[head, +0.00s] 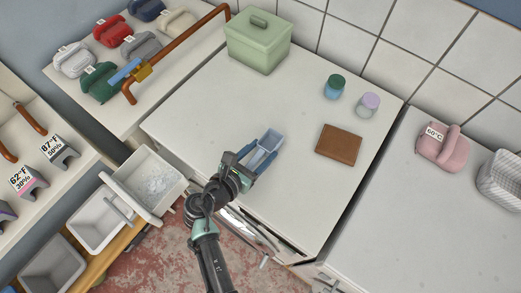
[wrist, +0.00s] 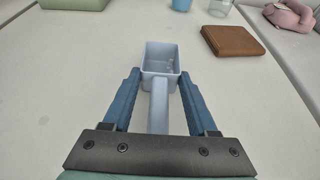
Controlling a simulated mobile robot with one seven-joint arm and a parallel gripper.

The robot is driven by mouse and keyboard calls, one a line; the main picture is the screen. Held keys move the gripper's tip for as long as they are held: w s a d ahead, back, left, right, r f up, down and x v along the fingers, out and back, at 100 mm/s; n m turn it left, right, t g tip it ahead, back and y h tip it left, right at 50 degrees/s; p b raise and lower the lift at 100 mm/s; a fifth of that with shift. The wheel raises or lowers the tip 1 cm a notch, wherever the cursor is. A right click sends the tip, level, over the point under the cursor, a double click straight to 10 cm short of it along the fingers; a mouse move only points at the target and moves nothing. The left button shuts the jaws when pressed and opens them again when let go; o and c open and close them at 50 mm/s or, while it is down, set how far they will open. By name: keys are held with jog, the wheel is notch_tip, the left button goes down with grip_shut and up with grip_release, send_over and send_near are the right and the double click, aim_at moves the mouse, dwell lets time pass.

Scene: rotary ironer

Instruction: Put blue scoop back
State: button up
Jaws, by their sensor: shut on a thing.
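The light blue scoop (head: 268,144) is an open, box-shaped cup with a straight handle. It is in my gripper (head: 259,157), over the near part of the middle white table. In the wrist view the scoop (wrist: 160,58) points away from me, its handle running back between the two blue fingers of my gripper (wrist: 160,80). The fingers are shut on the scoop, one on each side. A few small pale bits show inside the cup. I cannot tell whether the scoop touches the tabletop.
A white bin with pale contents (head: 131,186) stands lower left, beside more bins (head: 97,222). On the table (head: 200,100) are a green lidded box (head: 258,45), two small jars (head: 335,86) and a brown wallet-like block (head: 339,145). A copper rail (head: 180,43) edges the upper-left shelf.

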jog(key=o, duration=1.3)
jog(key=shift+o, duration=0.2)
